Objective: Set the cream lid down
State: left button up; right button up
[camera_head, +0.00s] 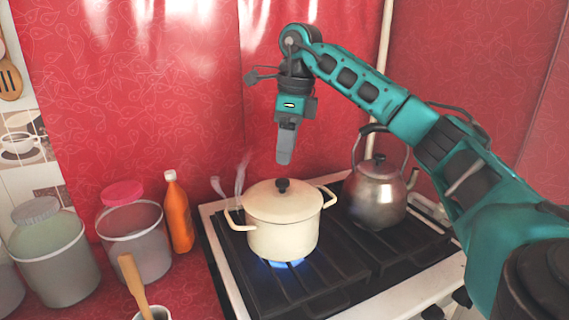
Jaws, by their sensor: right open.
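The cream lid (262,202) with a black knob (282,185) sits on top of the cream pot (283,238). The pot stands on the black stove grate over a lit blue flame. My right gripper (285,160) points down above the lid, apart from its knob. It is open and nothing shows in it; from this side its fingers overlap. My left gripper is not in view.
A metal kettle (378,195) stands on the stove (345,287) right of the pot. An orange bottle (179,215), jars with pink (122,193) and grey lids, and a wooden-handled utensil (133,283) stand at the left. A red patterned wall is behind.

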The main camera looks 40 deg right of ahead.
jog(key=r, duration=0.1)
jog(key=r+p, duration=0.1)
jog(key=r, duration=0.3)
jog(key=shift+s+d+r+p, duration=0.1)
jog(key=shift+s+d+p, duration=0.1)
jog(key=shift+s+p, duration=0.1)
jog(key=shift+w, duration=0.1)
